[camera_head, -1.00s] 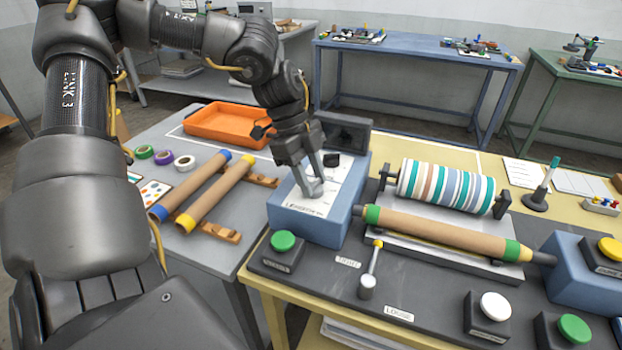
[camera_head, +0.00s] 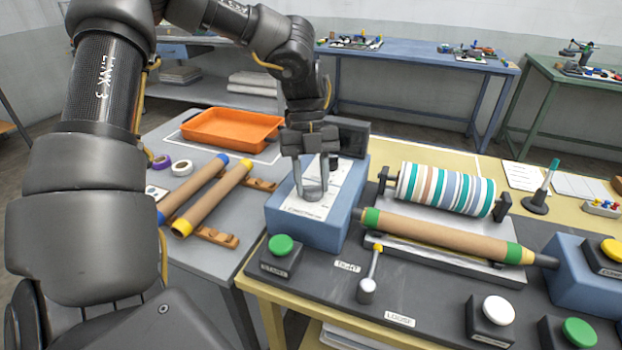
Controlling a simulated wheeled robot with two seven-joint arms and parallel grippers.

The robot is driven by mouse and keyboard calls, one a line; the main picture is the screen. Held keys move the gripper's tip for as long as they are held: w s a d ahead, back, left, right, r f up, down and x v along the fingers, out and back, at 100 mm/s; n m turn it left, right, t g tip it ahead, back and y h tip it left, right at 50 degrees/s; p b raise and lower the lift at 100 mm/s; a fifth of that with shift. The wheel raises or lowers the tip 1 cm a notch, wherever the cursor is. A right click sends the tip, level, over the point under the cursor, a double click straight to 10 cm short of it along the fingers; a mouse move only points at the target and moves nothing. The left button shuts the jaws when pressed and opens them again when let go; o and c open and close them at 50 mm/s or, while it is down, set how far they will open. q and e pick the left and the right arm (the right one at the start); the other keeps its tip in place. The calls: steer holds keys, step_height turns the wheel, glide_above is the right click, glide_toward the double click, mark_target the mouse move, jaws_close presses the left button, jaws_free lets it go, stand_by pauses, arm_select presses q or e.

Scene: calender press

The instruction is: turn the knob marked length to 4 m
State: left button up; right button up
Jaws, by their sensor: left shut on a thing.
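The length knob (camera_head: 313,194) is a grey round knob on the sloped white face plate of a blue control box (camera_head: 312,231). My left gripper (camera_head: 312,190) reaches down over the box and is shut on the knob, one finger on each side of it. The fingers hide much of the knob and part of the dial, so I cannot read where it points. A dark display (camera_head: 352,138) stands behind the box, partly behind my gripper. My right gripper is not in view.
A green button (camera_head: 281,245) sits in front of the box, and a yellow-tipped lever (camera_head: 371,275) to its right. A cardboard tube (camera_head: 440,234) lies before a striped roll (camera_head: 446,188). Two tubes and an orange tray (camera_head: 232,129) lie on the left table.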

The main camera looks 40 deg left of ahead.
mark_target(313, 185)
arm_select(q)
steer(key=shift+m, duration=0.4)
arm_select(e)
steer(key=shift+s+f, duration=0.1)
arm_select(q)
steer(key=o, duration=1)
steer(key=shift+r, duration=0.1)
steer(key=shift+w+a+r, duration=0.1)
steer(key=shift+w+r, duration=0.05)
steer(key=shift+r, duration=0.15)
steer(key=v, duration=0.3)
steer(key=shift+p+v, duration=0.55)
steer(key=shift+v, duration=0.6)
steer(key=p+v, duration=0.2)
steer(key=v, duration=0.2)
steer(key=shift+w+r, duration=0.1)
steer(key=shift+r, duration=0.25)
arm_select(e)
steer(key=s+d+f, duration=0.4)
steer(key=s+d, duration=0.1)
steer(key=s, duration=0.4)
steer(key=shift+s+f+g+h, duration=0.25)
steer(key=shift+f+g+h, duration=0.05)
